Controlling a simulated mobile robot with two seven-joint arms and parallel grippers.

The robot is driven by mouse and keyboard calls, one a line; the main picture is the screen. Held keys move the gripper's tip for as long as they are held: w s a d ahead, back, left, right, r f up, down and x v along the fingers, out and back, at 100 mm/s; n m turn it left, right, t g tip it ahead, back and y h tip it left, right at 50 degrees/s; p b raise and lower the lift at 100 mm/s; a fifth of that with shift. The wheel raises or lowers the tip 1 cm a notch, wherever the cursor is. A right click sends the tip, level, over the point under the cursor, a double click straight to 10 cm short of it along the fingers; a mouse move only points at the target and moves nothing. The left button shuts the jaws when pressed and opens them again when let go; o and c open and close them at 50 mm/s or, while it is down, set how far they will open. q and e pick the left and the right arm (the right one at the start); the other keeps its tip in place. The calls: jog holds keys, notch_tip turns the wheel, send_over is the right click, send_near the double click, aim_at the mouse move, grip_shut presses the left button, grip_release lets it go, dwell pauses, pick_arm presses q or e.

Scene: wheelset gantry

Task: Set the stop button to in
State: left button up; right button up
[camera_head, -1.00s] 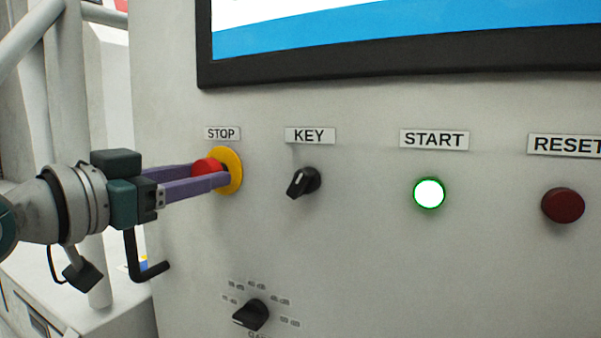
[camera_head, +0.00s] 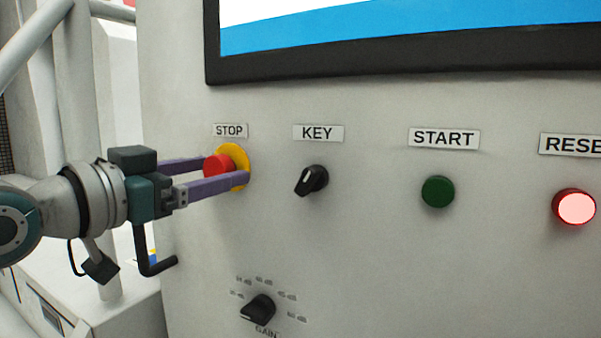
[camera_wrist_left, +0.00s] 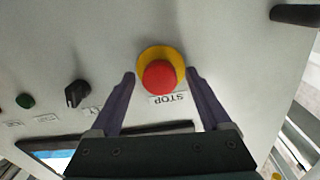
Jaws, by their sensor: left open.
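The stop button is a red mushroom head (camera_head: 217,166) on a yellow round plate (camera_head: 240,160), under the STOP label (camera_head: 230,130) on the grey panel. My left gripper (camera_head: 222,172) is open, with one purple finger on each side of the red head. In the left wrist view the red head (camera_wrist_left: 160,77) lies between the two fingertips (camera_wrist_left: 160,75), with a gap to each finger. The fingertips reach the panel area beside the yellow plate; whether they touch it I cannot tell. My right gripper is not in view.
The panel also holds a black key switch (camera_head: 311,181), an unlit green start button (camera_head: 438,192), a lit red reset button (camera_head: 574,207) and a black gain knob (camera_head: 258,309). A screen (camera_head: 400,30) is above. A black hook-like bar (camera_head: 150,262) is below my gripper.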

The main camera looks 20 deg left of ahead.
pick_arm(q)
jog(key=s+a, duration=0.1)
jog(key=s, duration=0.8)
jog(key=shift+s, duration=0.25)
jog(key=shift+a, duration=0.1)
jog(key=s+d+f+g+y+p, duration=0.1)
jog(key=s+d+f+g+p, duration=0.5)
jog(key=f+g+p, duration=0.15)
jog(key=s+d+r+n+g+y+p, duration=0.1)
jog(key=s+d+g+p, duration=0.25)
jog(key=s, duration=0.25)
jog(key=s+d+r+g+p, duration=0.1)
jog(key=s+d+g+p, duration=0.15)
jog(key=s+p, duration=0.3)
notch_tip(320, 180, up, 35)
jog(key=p, duration=3.4)
jog(key=shift+a+f+g+p, duration=0.2)
jog(key=shift+a+g+p, duration=0.1)
jog(key=shift+a+g, duration=0.05)
